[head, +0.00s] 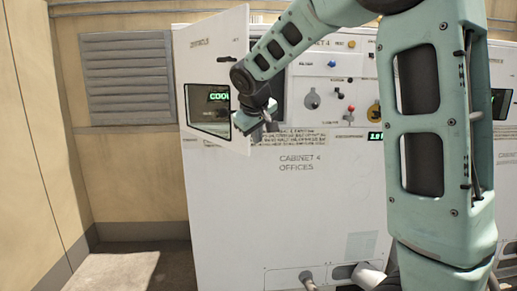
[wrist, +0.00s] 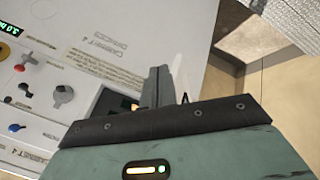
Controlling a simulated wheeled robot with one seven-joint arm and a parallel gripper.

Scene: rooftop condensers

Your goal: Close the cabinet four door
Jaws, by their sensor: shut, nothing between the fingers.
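Cabinet four (head: 300,210) is a white unit labelled "CABINET 4 OFFICES". Its white door (head: 212,62) stands partly open at the upper left, with its right edge swung out toward me. A dark window in the door (head: 208,110) shows green lettering. My gripper (head: 270,124) is shut and empty, beside the door's free edge and in front of the cabinet face. In the wrist view its fingers (wrist: 154,86) are together near the cabinet front; I cannot tell whether they touch the door. My arm hides part of the door edge and opening.
The control panel right of the opening carries knobs (head: 312,99), a blue button (head: 332,63) and a red-topped switch (head: 351,108). A louvred vent (head: 128,78) is on the beige wall at left. Floor (head: 130,268) is clear at lower left. Pipe stubs (head: 307,278) protrude low on the cabinet.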

